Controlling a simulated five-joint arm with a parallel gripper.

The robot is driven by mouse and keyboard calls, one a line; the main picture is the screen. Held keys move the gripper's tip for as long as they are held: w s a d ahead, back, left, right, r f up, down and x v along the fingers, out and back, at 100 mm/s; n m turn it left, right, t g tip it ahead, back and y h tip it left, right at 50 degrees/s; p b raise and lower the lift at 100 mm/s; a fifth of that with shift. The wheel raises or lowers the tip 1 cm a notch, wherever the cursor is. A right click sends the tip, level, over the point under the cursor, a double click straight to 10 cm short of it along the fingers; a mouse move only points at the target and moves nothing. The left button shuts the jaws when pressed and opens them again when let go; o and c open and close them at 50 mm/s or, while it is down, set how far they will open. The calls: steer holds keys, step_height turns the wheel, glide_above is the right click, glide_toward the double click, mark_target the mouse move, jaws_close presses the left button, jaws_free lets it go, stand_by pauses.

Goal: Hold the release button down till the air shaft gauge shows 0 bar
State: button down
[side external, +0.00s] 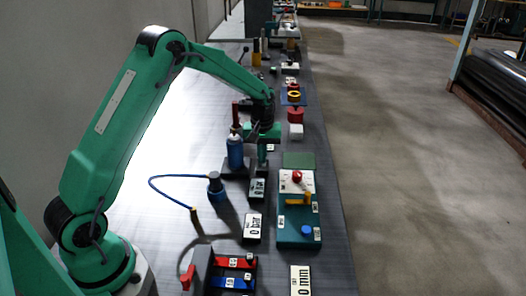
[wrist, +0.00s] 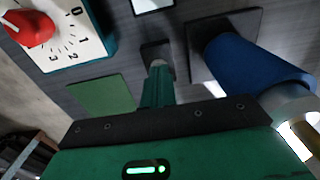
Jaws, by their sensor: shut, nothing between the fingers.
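My gripper (side external: 262,166) is shut and empty, pointing down beside a blue cylinder (side external: 235,152). In the wrist view its green fingers (wrist: 157,68) reach to a small dark square block (wrist: 150,50). The fingertips hide the block's middle, so I cannot tell whether a button is there or is pressed. A display (side external: 253,227) reads 0 bar. A second display (side external: 257,190) stands nearer my gripper; its text is too small to read surely. I cannot tell which one is the air shaft gauge. The blue cylinder also shows in the wrist view (wrist: 255,65).
Right of my gripper is a teal panel (side external: 289,238) with a red knob (side external: 297,176), a yellow lever and a blue button (side external: 306,230). A green pad (side external: 299,160) lies behind it. A blue hose (side external: 165,178) curves at left. A 0 mm display (side external: 300,280) is in front.

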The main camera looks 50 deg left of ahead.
step_height(320, 180, up, 14)
steer(key=shift+w, duration=0.4)
steer(key=shift+a+f, duration=0.1)
stand_by(0.3)
steer(key=s+d+r+m+t, duration=0.25)
steer(key=s+r, duration=0.25)
steer(key=s, duration=0.3)
steer(key=s+d+r+m+t, duration=0.1)
steer(key=s+d+r+m, duration=0.1)
steer(key=s+d+r, duration=0.35)
steer(key=s+f+m+t, duration=0.1)
steer(key=s+m, duration=0.1)
steer(key=s, duration=0.6)
steer(key=s+d+f+m+t, duration=0.1)
steer(key=s+m, duration=0.1)
steer(key=s, duration=0.6)
steer(key=shift+s+f, duration=0.3)
steer(key=shift+s, duration=0.05)
